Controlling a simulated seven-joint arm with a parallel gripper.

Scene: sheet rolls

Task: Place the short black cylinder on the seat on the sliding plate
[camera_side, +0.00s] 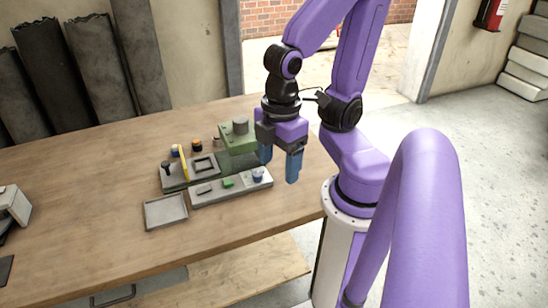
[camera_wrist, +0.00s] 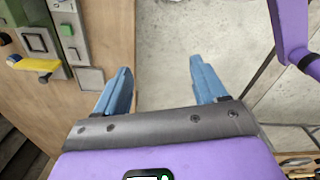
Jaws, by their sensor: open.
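My gripper (camera_side: 279,167) has two blue fingers, apart and empty, pointing down near the table's right edge. In the wrist view my gripper (camera_wrist: 161,84) is also open, with bare floor and the table edge between and beyond its fingers. A small dark cylinder (camera_side: 197,145) with an orange part stands at the back of the fixture, left of the green block; it may be the short black cylinder. A grey plate with a raised dark square frame (camera_side: 204,164) lies in the fixture, and the frame also shows in the wrist view (camera_wrist: 36,41). I cannot tell surely which part slides.
A green block (camera_side: 238,137) with a grey cylinder (camera_side: 240,125) on top stands beside my gripper. The table's left is mostly clear.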

